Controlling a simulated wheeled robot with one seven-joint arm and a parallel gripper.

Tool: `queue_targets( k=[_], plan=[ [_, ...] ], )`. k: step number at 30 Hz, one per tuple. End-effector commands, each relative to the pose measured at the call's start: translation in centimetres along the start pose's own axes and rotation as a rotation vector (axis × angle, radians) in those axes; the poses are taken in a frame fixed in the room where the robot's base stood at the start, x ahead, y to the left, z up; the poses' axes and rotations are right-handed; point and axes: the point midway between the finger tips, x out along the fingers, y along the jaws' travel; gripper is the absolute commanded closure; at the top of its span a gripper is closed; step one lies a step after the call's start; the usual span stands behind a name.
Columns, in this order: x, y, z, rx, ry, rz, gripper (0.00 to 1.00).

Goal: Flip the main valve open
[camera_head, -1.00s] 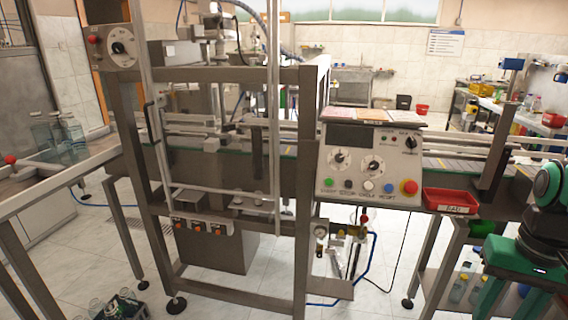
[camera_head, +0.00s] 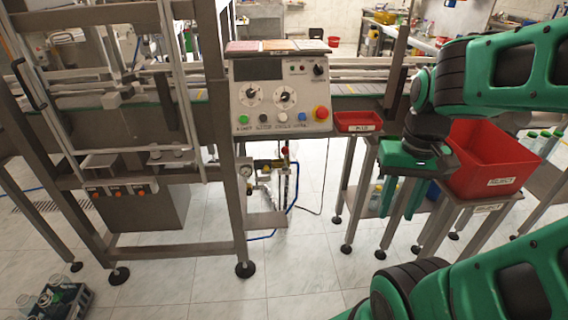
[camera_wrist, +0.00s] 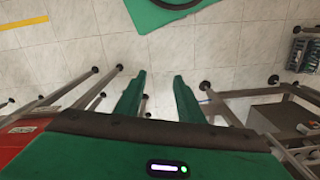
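A small pneumatic assembly (camera_head: 268,168) sits under the control panel, beside the machine's front right leg. It has a round gauge (camera_head: 246,170) and a small red part (camera_head: 285,150) at its upper right. Which of its parts is the main valve is too small to tell. My gripper (camera_head: 402,203) hangs to the right of the assembly, well apart from it, fingers pointing down. In the wrist view my gripper (camera_wrist: 158,98) is open, with two green fingers spread and only floor between them. The assembly is not clearly visible in the wrist view.
The control panel (camera_head: 278,95) overhangs the assembly. A small red tray (camera_head: 359,121) sits to its right. A large red bin (camera_head: 490,160) on a stand is close behind my arm. Table legs stand between gripper and assembly. The floor in front (camera_head: 310,255) is clear.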

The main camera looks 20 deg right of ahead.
Motion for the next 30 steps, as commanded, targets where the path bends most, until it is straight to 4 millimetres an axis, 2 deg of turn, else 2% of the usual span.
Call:
queue_targets(
  k=[1,3,4,8,17,23,30],
  plan=[
    [-0.1,0.2,0.2,-0.001,0.002,-0.001,0.79],
    [-0.4,0.6,0.9,-0.002,0.012,-0.003,0.96],
    [-0.4,0.6,0.7,-0.002,0.013,0.001,1.00],
    [0.1,0.4,-0.9,-0.008,0.014,0.035,1.00],
    [2.1,-0.8,-7.1,-0.041,0.052,0.191,1.00],
    [3.5,-2.2,-11.1,-0.083,0.102,0.312,1.00],
    [5.0,-4.8,-15.7,-0.156,0.190,0.463,1.00]
  ],
)
